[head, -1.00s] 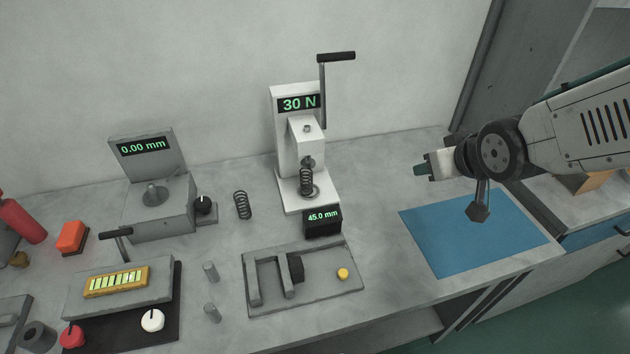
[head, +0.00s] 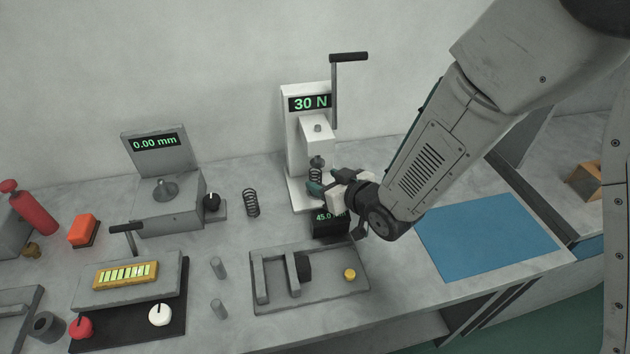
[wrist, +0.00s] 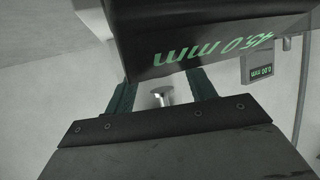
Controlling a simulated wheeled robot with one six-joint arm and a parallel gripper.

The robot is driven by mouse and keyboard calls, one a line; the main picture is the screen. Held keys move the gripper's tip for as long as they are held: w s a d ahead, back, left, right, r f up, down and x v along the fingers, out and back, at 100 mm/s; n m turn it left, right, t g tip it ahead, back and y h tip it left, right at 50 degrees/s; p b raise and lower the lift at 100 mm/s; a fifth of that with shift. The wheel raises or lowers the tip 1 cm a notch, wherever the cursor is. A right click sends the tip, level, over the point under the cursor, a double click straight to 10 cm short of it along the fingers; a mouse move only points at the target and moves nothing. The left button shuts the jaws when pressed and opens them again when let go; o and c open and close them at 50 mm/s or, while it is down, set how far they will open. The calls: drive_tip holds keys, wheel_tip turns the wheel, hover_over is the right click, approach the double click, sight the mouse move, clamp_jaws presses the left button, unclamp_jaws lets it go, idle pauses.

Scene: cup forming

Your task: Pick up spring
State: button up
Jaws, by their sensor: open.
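A dark coil spring (head: 251,202) stands on the bench left of the white force tester (head: 296,140), whose display reads 30 N. A second dark spring (head: 316,173) sits in the tester under its press head; only its upper part shows past my gripper. My gripper (head: 316,188) is at the front of the tester, close to this second spring, with its teal fingers pointing left. In the wrist view my gripper (wrist: 162,90) is open, with a pale round metal piece (wrist: 161,96) visible between the fingers. No spring is clearly visible there.
The 45.0 mm display block (head: 329,224) is right beneath my gripper and fills the upper wrist view. A grey fixture (head: 330,292) with a yellow button lies in front. The 0.00 mm gauge (head: 165,200) stands left. A blue mat (head: 485,235) is bare on the right.

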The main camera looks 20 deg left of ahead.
sight(315, 182)
drive_tip(key=shift+x, duration=1.4)
drive_tip(key=shift+d, duration=0.1)
drive_tip(key=c, duration=1.1)
drive_tip(key=shift+r, duration=0.1)
